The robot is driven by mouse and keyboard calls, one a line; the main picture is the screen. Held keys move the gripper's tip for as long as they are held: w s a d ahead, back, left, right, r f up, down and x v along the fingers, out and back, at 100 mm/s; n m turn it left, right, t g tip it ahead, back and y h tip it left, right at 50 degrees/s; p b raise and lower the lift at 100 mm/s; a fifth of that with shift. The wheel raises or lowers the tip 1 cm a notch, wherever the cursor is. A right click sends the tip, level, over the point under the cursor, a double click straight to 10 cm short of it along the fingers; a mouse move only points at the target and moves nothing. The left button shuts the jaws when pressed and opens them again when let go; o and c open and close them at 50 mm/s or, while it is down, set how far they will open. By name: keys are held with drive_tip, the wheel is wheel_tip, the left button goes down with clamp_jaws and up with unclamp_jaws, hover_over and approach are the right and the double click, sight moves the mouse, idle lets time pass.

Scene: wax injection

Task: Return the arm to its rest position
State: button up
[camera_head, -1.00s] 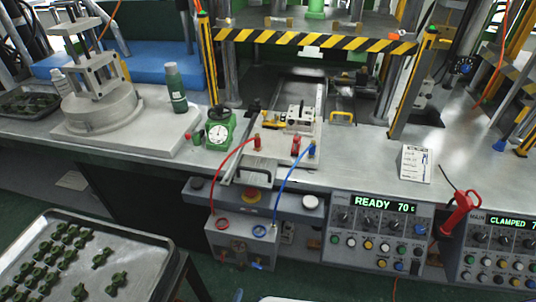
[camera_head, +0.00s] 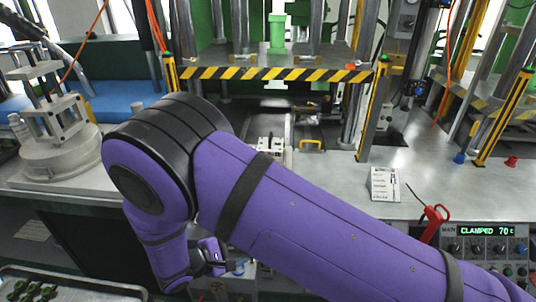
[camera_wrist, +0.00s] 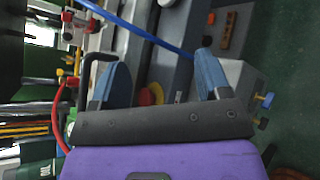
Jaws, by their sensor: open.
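My purple arm (camera_head: 320,225) crosses the head view from the lower right, with its black-capped elbow in front of the bench. Its lower part hangs down at the left, by the bench's front edge. My gripper (camera_wrist: 160,75) shows two blue fingers standing well apart in the wrist view, with nothing between them. In the head view the gripper's end is partly hidden by the arm. In the wrist view a yellow-and-red button (camera_wrist: 150,95) and a blue hose (camera_wrist: 150,38) lie beyond the fingers.
The press has a black-and-yellow striped bar (camera_head: 275,74). A tray (camera_head: 80,284) with green parts is at the lower left.

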drive_tip(key=w+d+r+m+g+y, duration=0.2)
drive_tip(key=d+r+m+g, duration=0.25)
drive_tip(key=d+r, duration=0.8)
drive_tip(key=w+d+r+m+g+y, duration=0.2)
drive_tip(key=d+r+m+g, duration=0.25)
drive_tip(key=d+r, duration=0.8)
drive_tip(key=s+d+r+m+t+y, duration=0.1)
drive_tip(key=s+d+r+m+y, duration=0.2)
drive_tip(key=r, duration=0.4)
drive_tip(key=s+d+r+m+y, duration=0.1)
drive_tip(key=s+d+r, duration=0.3)
drive_tip(key=d+r, duration=0.15)
drive_tip(key=s+d+r+m+t+y, duration=0.1)
drive_tip(key=s+d+r+m+t, duration=0.1)
drive_tip(key=s, duration=0.4)
drive_tip(key=s+d+r+m+t+y, duration=0.1)
drive_tip(key=s+d+r+m+t, duration=0.1)
drive_tip(key=s+d+r, duration=0.2)
drive_tip(key=s, duration=0.3)
drive_tip(key=shift+s+y, duration=0.15)
drive_tip(key=shift+y, duration=0.15)
